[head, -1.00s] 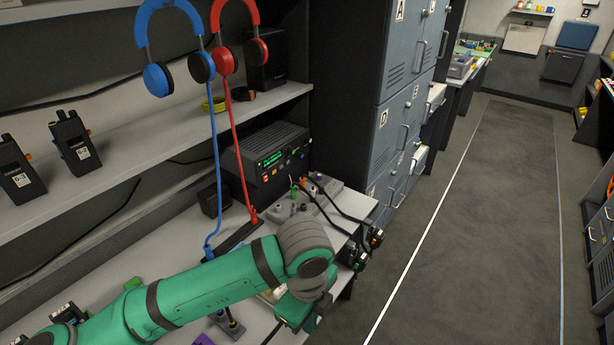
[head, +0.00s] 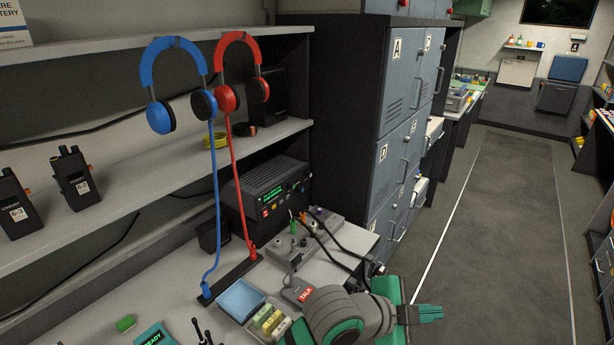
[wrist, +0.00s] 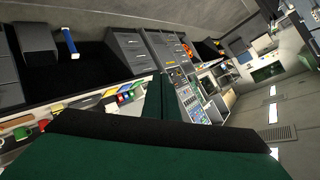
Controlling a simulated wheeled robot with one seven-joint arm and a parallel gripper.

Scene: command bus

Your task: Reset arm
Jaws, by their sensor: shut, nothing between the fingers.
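My gripper (head: 430,313) is at the lower right of the head view, past the desk's right end and over the aisle floor. Its green fingers are together and hold nothing. In the wrist view my gripper (wrist: 163,97) shows as dark green fingers close together, with nothing between them. My grey and green arm reaches in from the bottom of the head view and hides part of the desk's front edge.
The desk (head: 165,300) carries a radio unit (head: 265,185), a TALK box (head: 298,291) and a blue pad (head: 241,299). Grey lockers (head: 400,150) stand behind. The aisle floor (head: 500,230) is clear.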

